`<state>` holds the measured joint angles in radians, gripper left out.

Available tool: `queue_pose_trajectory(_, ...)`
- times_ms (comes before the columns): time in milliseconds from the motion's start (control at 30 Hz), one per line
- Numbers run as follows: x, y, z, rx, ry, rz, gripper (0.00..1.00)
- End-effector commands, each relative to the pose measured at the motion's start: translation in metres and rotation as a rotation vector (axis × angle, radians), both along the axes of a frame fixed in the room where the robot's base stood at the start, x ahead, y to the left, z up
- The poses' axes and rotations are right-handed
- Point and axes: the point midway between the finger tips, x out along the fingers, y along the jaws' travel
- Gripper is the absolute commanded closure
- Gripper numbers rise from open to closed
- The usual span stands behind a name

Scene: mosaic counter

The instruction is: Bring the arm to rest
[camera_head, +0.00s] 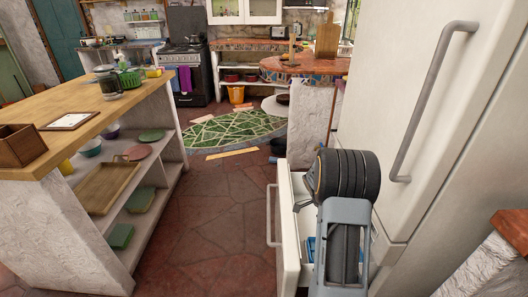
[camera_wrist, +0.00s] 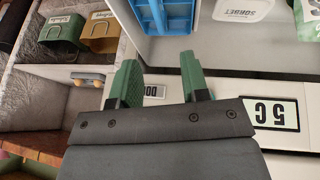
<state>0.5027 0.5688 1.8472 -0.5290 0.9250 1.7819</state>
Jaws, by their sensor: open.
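My gripper (camera_wrist: 159,62) shows in the wrist view with its two green fingers apart and nothing between them. In the head view my arm stands in front of the white fridge, over a pulled-out drawer (camera_head: 289,240), and hides part of it; the fingers cannot be made out there. In the wrist view a blue basket (camera_wrist: 165,17) and a white tub marked SORBET (camera_wrist: 241,10) lie beyond the fingertips.
The fridge (camera_head: 405,110) is close on the right. A wooden-topped counter with shelves (camera_head: 115,105) stands on the left. The stone floor (camera_head: 215,225) between counter and drawer is clear. A green patterned rug (camera_head: 235,130) lies farther back.

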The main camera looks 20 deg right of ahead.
Motion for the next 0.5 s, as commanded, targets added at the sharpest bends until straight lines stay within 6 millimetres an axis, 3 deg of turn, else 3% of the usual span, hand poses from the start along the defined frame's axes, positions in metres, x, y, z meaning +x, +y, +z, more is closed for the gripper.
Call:
queue_pose_trajectory(167,0.0,0.0,0.0,0.012,0.012,0.039,0.58)
queue_pose_trajectory(300,-0.002,0.004,-0.003,0.091,0.071,0.216,0.58)
queue_pose_trajectory(400,-0.017,0.021,-0.01,0.224,0.144,0.415,0.58)
queue_pose_trajectory(467,-0.024,0.037,0.006,0.3,0.162,0.565,0.58)
queue_pose_trajectory(500,-0.027,0.05,0.025,0.344,0.166,0.677,0.58)
